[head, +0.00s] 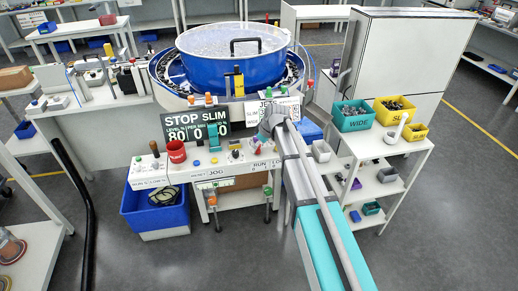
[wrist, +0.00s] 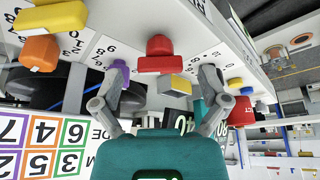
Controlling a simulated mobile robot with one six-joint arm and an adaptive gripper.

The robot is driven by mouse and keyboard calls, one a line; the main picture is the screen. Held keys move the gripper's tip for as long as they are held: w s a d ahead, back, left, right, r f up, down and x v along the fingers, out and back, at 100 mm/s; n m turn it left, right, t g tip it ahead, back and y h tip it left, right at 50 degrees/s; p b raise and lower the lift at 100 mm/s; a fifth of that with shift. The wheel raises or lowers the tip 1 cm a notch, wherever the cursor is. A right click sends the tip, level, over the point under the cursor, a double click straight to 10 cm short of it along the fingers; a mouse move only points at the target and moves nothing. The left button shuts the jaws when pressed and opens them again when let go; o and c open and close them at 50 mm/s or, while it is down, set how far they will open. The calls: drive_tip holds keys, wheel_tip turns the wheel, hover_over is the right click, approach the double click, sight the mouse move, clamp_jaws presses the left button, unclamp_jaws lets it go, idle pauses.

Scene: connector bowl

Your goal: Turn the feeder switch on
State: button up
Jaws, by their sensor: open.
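My gripper (wrist: 163,92) is open in the wrist view, its two grey fingers apart. A red T-shaped knob (wrist: 160,55) is on the white panel just past the fingertips, roughly between them. A yellow-and-grey block (wrist: 175,85) shows between the fingers, and a purple knob (wrist: 118,72) is by the left finger. I see nothing held. In the head view my gripper (head: 275,118) is over the right part of the control panel (head: 220,170) and partly hides it. I cannot tell which control is the feeder switch. The display (head: 196,128) reads STOP, SLIM, 80 and 0.
A blue bowl feeder (head: 230,62) stands behind the panel. Teal (head: 352,118) and yellow bins (head: 394,110) stand on a shelf at right. A blue crate (head: 155,210) is on the floor.

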drive_tip(key=shift+c, duration=0.2)
drive_tip(key=c, duration=1.1)
drive_tip(key=shift+m, duration=0.5)
drive_tip(key=m+t, duration=0.1)
drive_tip(key=m, duration=0.1)
drive_tip(key=shift+s+m+h, duration=0.1)
drive_tip(key=shift+m+h, duration=0.2)
drive_tip(key=shift+h, duration=0.1)
drive_tip(key=m, duration=0.1)
drive_tip(key=m+h, duration=0.1)
drive_tip(key=m, duration=0.1)
drive_tip(key=m+t, duration=0.1)
drive_tip(key=m, duration=0.1)
drive_tip(key=shift+a+h, duration=0.25)
drive_tip(key=shift+h, duration=0.05)
drive_tip(key=m+h, duration=0.1)
drive_tip(key=m, duration=0.1)
drive_tip(key=m+h, duration=0.1)
drive_tip(key=m, duration=0.2)
drive_tip(key=shift+a, duration=0.15)
drive_tip(key=m+h, duration=0.1)
drive_tip(key=m, duration=0.3)
drive_tip(key=shift+h, duration=0.3)
drive_tip(key=shift+m, duration=0.3)
